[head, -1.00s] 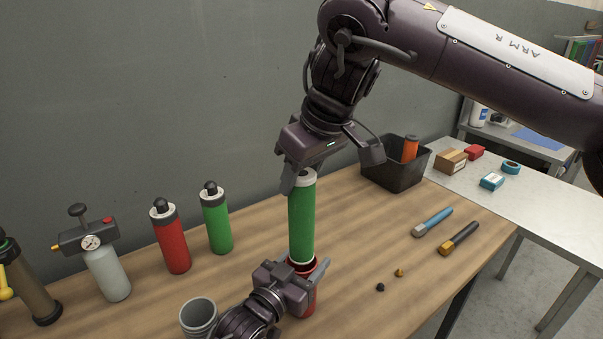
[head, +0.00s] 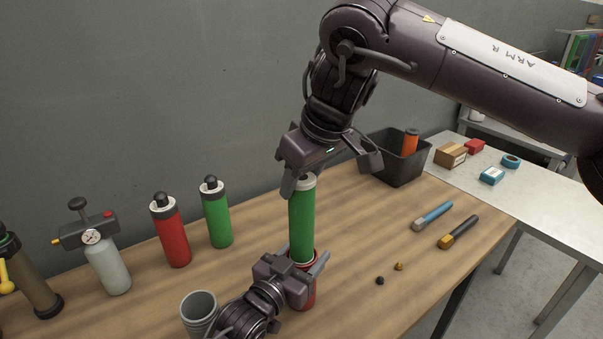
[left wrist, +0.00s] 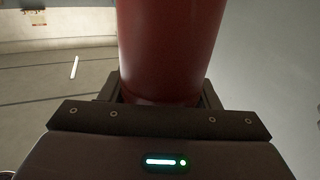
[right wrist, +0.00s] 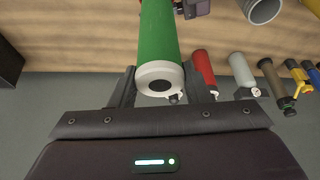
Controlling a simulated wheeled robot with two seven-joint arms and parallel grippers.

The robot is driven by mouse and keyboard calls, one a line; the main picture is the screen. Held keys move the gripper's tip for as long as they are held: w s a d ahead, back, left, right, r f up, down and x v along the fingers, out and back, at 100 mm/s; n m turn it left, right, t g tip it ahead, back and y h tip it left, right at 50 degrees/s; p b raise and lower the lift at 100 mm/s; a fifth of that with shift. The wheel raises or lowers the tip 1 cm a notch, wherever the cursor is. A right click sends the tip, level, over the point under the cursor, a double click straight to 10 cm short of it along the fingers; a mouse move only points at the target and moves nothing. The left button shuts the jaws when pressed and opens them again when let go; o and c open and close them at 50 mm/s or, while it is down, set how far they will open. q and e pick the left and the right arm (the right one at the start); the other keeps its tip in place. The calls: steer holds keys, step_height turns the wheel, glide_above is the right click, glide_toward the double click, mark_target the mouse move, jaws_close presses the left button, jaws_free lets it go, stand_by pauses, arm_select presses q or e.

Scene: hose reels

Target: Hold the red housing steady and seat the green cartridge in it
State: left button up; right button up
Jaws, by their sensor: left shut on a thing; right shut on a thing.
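The red housing (head: 308,297) stands upright on the wooden table in the head view, partly hidden by my left gripper. My left gripper (head: 304,274) is shut on it, and the housing (left wrist: 168,45) fills the middle of the left wrist view between the fingers. The green cartridge (head: 302,225) is upright above the housing, its lower end at or just inside the housing mouth. My right gripper (head: 304,178) is shut on the cartridge's pale top end. The right wrist view shows the cartridge (right wrist: 158,35) between the fingers. How deep the cartridge sits is hard to tell.
A green bottle (head: 217,215), a red bottle (head: 172,235) and a grey pump with a gauge (head: 108,265) stand at left. A grey cup (head: 198,312) is beside my left arm. A black bin (head: 400,165) and two tools (head: 432,217) lie right, with small caps (head: 380,281) nearer.

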mark_target(301, 238)
steer(key=shift+f, duration=6.65)
steer(key=o, duration=1.4)
steer(key=v, duration=1.2)
steer(key=shift+w, duration=0.1)
arm_select(q)
steer(key=o, duration=1.2)
steer(key=shift+c, duration=0.2)
arm_select(e)
steer(key=shift+f, duration=0.1)
